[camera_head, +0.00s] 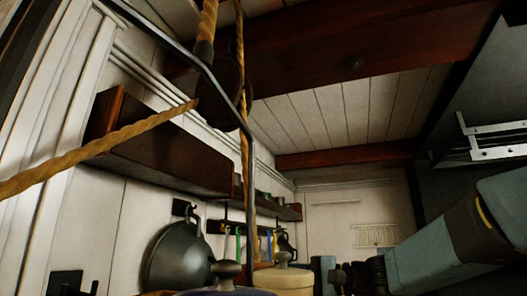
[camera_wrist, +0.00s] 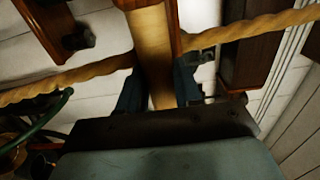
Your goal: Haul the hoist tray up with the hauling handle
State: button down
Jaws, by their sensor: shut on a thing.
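In the wrist view my gripper (camera_wrist: 159,84) has its dark blue fingers on both sides of a smooth wooden bar, which looks like the hauling handle (camera_wrist: 152,40). The jaws are shut on it. A twisted tan rope (camera_wrist: 75,77) runs across the picture to both sides of the handle. In the head view the rope (camera_head: 90,153) slants up from the left edge, and another length (camera_head: 241,60) hangs beside a dark pulley block (camera_head: 228,88). My gripper (camera_head: 328,272) is low at right of centre there, and its handle is not clear. I cannot make out the hoist tray.
A dark bent metal bar (camera_head: 178,50) crosses the head view. A wooden shelf (camera_head: 160,150) is on the white wall, with a black pan (camera_head: 180,255) hanging below. A cream lidded pot (camera_head: 283,279) and a dark lid (camera_head: 226,278) stand at the bottom edge.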

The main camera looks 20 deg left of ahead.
notch_tip(320, 180, down, 13)
jog(key=d, duration=0.1)
jog(key=shift+w, duration=0.3)
notch_tip(320, 180, down, 22)
jog(key=w+d, duration=0.1)
jog(key=d, duration=0.1)
jog(key=shift+w+r, duration=0.15)
jog(key=shift+r, duration=0.05)
dwell(0.5)
notch_tip(320, 180, down, 22)
jog(key=w+d, duration=0.1)
jog(key=shift+w+d, duration=0.15)
jog(key=shift+d, duration=0.2)
dwell(0.4)
